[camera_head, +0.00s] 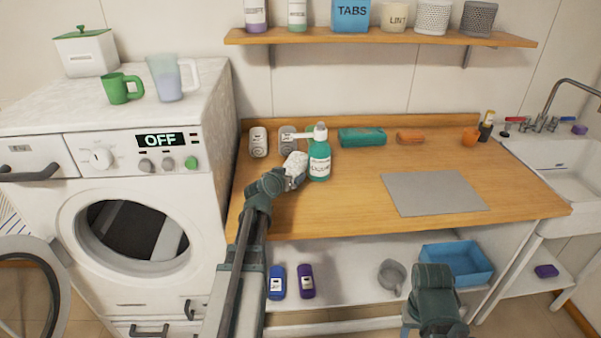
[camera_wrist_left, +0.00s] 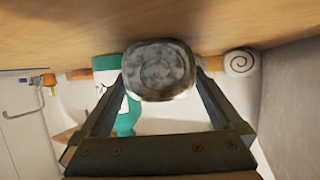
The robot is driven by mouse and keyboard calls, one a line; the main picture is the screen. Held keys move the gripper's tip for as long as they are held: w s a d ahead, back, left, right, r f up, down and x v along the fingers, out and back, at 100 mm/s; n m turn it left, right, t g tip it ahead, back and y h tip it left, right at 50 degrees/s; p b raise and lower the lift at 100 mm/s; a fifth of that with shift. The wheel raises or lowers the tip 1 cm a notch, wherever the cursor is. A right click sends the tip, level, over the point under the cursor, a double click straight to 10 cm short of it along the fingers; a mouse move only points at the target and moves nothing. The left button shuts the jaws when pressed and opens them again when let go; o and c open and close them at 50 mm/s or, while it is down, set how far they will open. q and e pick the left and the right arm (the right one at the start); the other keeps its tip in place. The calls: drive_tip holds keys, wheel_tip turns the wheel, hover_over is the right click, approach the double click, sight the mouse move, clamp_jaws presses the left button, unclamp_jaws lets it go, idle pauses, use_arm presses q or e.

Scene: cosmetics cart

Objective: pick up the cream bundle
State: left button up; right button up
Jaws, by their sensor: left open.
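A pale, speckled bundle (camera_head: 296,164), which looks like the cream bundle, is on the wooden counter by the green bottle. In the left wrist view its rounded end (camera_wrist_left: 160,70) looks grey and marbled. My left gripper (camera_head: 283,180) is open, with its fingers on either side of the bundle in the left wrist view (camera_wrist_left: 160,85). I cannot tell whether they touch it. A part of my right arm shows low in the head view, but its fingers do not.
A green bottle (camera_head: 319,160) stands close on the right. A white roll (camera_head: 258,142) and a grey roll (camera_head: 287,138) are behind. A teal pack (camera_head: 362,137) and an orange roll (camera_head: 410,136) lie along the back. A grey mat (camera_head: 435,193) lies on the right; counter between is clear.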

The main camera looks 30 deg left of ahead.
use_arm(q)
drive_tip(key=shift+x, duration=1)
drive_tip(key=shift+s, duration=0.15)
use_arm(e)
drive_tip(key=shift+w+d+f, duration=0.3)
drive_tip(key=shift+d, duration=0.05)
use_arm(q)
drive_tip(key=c, duration=1.4)
drive_tip(key=shift+r, duration=0.1)
use_arm(e)
drive_tip(key=shift+r, duration=0.1)
